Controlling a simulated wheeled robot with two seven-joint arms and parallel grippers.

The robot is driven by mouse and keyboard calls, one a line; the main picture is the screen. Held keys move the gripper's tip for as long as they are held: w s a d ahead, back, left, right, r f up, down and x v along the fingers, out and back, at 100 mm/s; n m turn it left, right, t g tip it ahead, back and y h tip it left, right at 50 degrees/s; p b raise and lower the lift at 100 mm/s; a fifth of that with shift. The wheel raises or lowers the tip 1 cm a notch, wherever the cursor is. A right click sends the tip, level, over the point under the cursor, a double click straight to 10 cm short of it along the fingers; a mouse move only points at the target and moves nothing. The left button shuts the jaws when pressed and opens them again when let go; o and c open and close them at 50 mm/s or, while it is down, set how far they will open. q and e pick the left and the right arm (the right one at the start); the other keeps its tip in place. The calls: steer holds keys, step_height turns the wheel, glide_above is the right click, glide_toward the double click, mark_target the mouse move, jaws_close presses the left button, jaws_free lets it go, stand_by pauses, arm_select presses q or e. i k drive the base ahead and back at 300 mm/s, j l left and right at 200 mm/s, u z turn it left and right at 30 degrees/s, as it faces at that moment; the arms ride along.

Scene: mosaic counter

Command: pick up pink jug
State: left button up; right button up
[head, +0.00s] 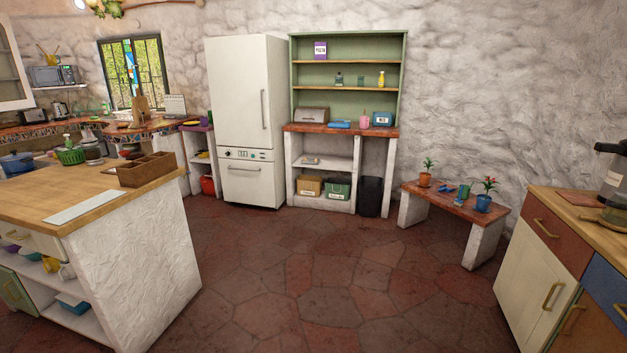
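A small pink jug (365,120) stands upright on the red-tiled counter (300,129) under the green shelf unit (348,45), far across the room. Neither of my grippers is in view.
A wooden-topped island (85,195) with a wooden crate (147,170) stands at left. A low bench (455,204) with potted plants stands right of centre, and cabinets (535,262) at far right. The tiled floor (300,270) between is clear. A dark bin (370,197) stands below the counter.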

mark_target(363, 120)
steer(key=i, duration=3.65)
